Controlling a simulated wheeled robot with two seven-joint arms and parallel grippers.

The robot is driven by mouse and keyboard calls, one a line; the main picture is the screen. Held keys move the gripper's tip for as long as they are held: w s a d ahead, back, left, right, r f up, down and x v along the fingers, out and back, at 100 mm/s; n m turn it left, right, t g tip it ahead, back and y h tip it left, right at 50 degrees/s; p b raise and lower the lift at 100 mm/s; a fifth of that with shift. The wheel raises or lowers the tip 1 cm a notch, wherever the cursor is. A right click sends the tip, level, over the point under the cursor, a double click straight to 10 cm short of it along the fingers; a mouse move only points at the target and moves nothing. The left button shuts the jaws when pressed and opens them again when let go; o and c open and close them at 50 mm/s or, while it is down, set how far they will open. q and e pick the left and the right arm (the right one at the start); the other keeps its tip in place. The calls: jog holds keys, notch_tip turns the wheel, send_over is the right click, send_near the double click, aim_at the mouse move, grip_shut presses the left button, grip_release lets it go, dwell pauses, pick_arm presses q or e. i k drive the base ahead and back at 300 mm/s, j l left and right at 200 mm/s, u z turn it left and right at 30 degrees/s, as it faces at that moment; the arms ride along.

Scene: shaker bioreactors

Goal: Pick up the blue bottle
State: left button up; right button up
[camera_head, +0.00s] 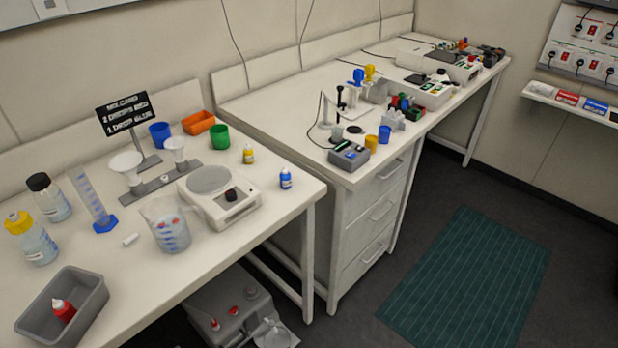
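A small blue bottle (286,179) with a white label stands upright near the right front edge of the near table (262,222). It is just right of the white scale, apart from it, and nothing covers it. Neither of my grippers shows in the head view.
The white scale (218,195) and a glass beaker (166,226) stand left of the blue bottle. A small yellow bottle (249,154) stands behind it. A grey bin (62,308) with a red bottle is at front left. A green mat (468,285) lies on open floor.

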aim_at(285, 176)
jog(key=i+l, duration=0.4)
jog(key=l, duration=0.15)
jog(key=i+l, duration=0.45)
jog(key=u, duration=1.4)
